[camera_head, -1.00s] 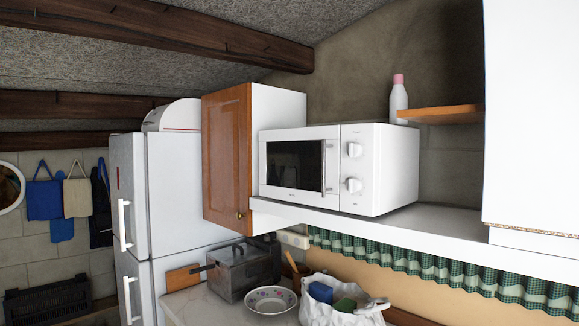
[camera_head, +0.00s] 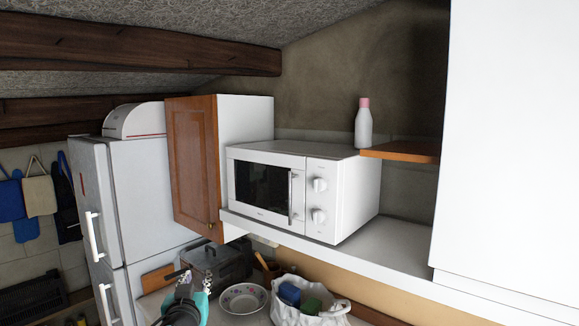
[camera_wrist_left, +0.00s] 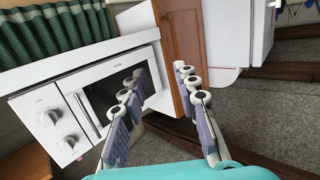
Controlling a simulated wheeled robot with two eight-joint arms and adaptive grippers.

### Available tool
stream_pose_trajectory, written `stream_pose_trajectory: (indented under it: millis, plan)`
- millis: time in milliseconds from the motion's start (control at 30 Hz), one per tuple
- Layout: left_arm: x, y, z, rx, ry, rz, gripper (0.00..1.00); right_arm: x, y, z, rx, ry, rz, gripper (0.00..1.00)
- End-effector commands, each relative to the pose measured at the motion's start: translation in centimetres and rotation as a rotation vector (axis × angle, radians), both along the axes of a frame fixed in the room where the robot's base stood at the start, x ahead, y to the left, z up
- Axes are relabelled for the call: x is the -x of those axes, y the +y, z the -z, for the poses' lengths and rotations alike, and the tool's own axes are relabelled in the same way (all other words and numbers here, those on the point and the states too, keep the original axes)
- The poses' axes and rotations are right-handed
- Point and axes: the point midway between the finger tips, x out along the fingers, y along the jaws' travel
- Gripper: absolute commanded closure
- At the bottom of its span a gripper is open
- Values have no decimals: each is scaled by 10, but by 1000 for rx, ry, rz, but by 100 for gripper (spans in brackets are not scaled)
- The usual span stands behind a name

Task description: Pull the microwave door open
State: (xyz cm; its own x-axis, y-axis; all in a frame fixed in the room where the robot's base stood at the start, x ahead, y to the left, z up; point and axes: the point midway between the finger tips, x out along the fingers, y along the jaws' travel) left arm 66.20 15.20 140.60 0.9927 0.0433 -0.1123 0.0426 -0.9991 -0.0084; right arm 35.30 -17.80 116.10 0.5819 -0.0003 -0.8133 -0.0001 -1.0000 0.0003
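The white microwave (camera_head: 341,200) sits on a white shelf, its dark-windowed door (camera_head: 262,186) shut flush. A vertical bar handle (camera_head: 291,197) stands at the door's right side, beside two round knobs. My left gripper (camera_head: 186,291) shows at the bottom of the head view, below and left of the microwave, apart from it. In the left wrist view the microwave (camera_wrist_left: 45,97) appears tilted at the left, with its handle (camera_wrist_left: 87,115) left of the fingers. The left gripper (camera_wrist_left: 160,77) is open there, with nothing between its fingers. My right gripper is not in view.
A wooden cupboard door (camera_head: 193,165) juts out left of the microwave. The fridge (camera_head: 150,195) stands further left.

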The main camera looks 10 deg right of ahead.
Motion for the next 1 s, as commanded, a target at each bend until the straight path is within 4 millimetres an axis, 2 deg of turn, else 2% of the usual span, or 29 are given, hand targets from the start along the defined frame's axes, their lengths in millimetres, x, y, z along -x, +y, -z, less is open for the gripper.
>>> stream_pose_trajectory:
  millis: [33, 100, 200, 300, 400, 500, 767, 1000]
  plan:
    - [-23, -19, -45, 2, -45, 52, 70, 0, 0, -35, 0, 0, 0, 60]
    - [-48, -47, -81, 7, -99, 135, 70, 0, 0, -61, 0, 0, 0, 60]
    - [-80, -91, -121, 18, -149, 269, 70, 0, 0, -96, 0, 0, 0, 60]
    - [-102, -134, -144, 25, -162, 401, 70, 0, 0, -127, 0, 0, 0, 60]
    - [-116, -167, -153, 33, -148, 510, 70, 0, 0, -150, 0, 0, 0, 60]
    - [-123, -190, -153, 36, -128, 584, 70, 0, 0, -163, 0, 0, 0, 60]
    - [-138, -212, -147, 39, -106, 635, 70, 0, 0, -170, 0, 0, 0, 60]
    - [-171, -235, -147, 39, -107, 633, 70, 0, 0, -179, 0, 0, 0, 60]
